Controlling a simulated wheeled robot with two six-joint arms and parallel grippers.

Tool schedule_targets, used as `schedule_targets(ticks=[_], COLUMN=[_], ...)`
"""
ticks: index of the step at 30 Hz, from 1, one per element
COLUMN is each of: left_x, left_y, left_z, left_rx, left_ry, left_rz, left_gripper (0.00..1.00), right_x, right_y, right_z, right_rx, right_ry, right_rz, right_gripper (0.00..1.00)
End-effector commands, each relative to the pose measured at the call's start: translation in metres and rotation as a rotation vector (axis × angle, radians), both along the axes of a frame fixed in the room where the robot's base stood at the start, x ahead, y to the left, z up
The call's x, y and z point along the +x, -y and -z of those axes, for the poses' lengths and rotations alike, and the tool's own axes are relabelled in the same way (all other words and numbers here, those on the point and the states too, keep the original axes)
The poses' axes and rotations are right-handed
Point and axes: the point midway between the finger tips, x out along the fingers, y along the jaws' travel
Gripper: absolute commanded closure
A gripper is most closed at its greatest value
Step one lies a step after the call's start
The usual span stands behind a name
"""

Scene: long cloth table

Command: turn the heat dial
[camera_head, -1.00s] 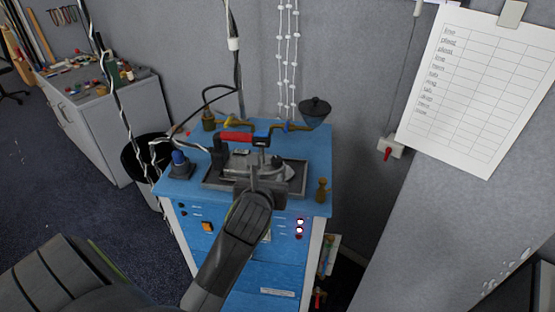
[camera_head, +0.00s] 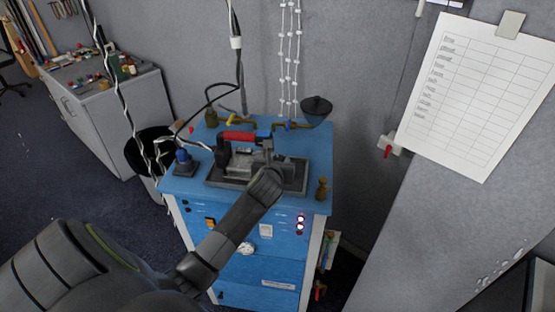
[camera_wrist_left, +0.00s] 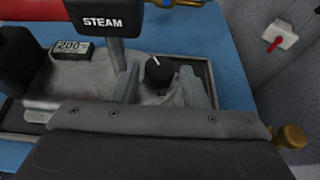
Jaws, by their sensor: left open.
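The heat dial (camera_wrist_left: 159,73) is a black round knob with a white pointer mark directed up and to the left. It sits on the grey metal body of a steam iron (camera_wrist_left: 70,83). The iron's red handle (camera_head: 239,136) shows in the head view, where my arm hides the dial. My left gripper (camera_wrist_left: 160,82) is open, with one finger on each side of the dial in the wrist view. I cannot tell whether the fingers touch it. In the head view my left gripper (camera_head: 267,154) is over the right part of the iron. My right gripper is out of view.
The iron rests in a dark tray (camera_head: 297,187) on a blue cabinet (camera_head: 322,150). Cables hang on the left. A small display (camera_wrist_left: 71,48) reads 200°C.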

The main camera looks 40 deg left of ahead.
Motion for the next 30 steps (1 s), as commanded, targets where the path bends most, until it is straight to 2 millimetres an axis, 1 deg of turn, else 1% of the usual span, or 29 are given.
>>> schedule_targets(ticks=[4,12,14,18,20,26,30], left_x=[0.0044,0.0049,0.0049,0.0048,0.0047,0.005,0.0056], left_y=[-0.0023,-0.0025,-0.0024,-0.0024,-0.0024,-0.0015,-0.0003], left_z=[0.0014,0.0019,0.0019,0.002,0.0021,0.0024,0.0032], left_rx=[0.0,0.0,0.0,0.0,0.0,0.0,-0.001], left_ry=[0.0,0.001,0.0,0.0,0.0,0.0,0.0], left_rz=[-0.001,0.0,0.0,0.0,0.0,-0.013,-0.055], left_gripper=[0.6,0.6,0.66,0.85,0.92,0.92,0.92], right_x=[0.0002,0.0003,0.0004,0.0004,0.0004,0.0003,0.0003], right_y=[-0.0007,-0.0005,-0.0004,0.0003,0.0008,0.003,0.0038], right_z=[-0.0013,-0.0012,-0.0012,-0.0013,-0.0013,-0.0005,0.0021], right_rx=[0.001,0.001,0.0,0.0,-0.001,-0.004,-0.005], right_ry=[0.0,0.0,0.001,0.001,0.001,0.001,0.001], right_rz=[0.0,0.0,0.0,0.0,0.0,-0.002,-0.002], right_gripper=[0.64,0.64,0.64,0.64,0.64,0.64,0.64])
